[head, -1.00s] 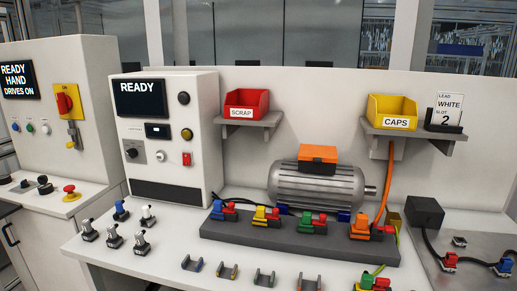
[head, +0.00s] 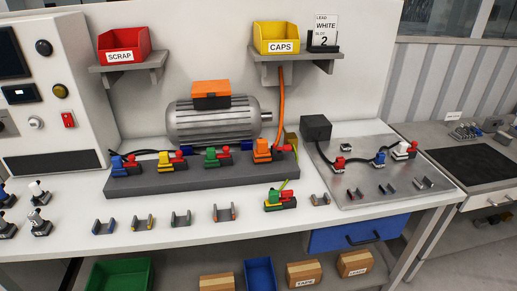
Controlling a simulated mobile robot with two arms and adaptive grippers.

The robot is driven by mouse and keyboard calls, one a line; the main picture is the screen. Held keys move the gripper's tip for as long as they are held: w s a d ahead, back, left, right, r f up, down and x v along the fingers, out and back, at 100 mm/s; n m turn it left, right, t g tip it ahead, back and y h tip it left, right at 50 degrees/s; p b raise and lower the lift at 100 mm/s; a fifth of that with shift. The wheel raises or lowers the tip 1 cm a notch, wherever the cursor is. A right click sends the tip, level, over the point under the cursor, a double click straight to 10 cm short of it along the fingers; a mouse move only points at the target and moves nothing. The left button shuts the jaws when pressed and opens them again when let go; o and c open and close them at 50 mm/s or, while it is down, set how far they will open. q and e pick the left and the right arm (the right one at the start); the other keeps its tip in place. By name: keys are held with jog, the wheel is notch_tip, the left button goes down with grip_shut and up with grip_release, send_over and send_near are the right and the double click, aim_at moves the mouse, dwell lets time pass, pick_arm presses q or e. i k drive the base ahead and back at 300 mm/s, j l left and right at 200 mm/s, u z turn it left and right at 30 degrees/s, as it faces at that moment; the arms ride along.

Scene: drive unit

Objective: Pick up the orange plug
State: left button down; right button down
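The orange plug (head: 262,148) sits at the right end of the dark grey block (head: 200,181) on the white bench, with a red part beside it. An orange cable (head: 281,105) rises behind it towards the shelf. Blue (head: 117,164), yellow (head: 165,160) and green (head: 211,157) plugs stand in the same row to its left. Neither of my grippers shows in the head view.
A silver motor (head: 213,122) with an orange box stands behind the block. A green-and-yellow plug (head: 272,199) and several small brackets (head: 223,213) lie in front. A metal plate (head: 375,160) with more plugs is at right. Red (head: 123,51) and yellow (head: 276,38) bins sit on shelves above.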

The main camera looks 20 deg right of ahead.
aim_at(263, 150)
jog(key=i+l, duration=0.15)
jog(key=l, duration=0.15)
jog(key=i+l, duration=0.35)
jog(key=l, duration=0.3)
jog(key=i+l+u, duration=0.1)
jog(key=l, duration=0.2)
jog(key=i, duration=0.05)
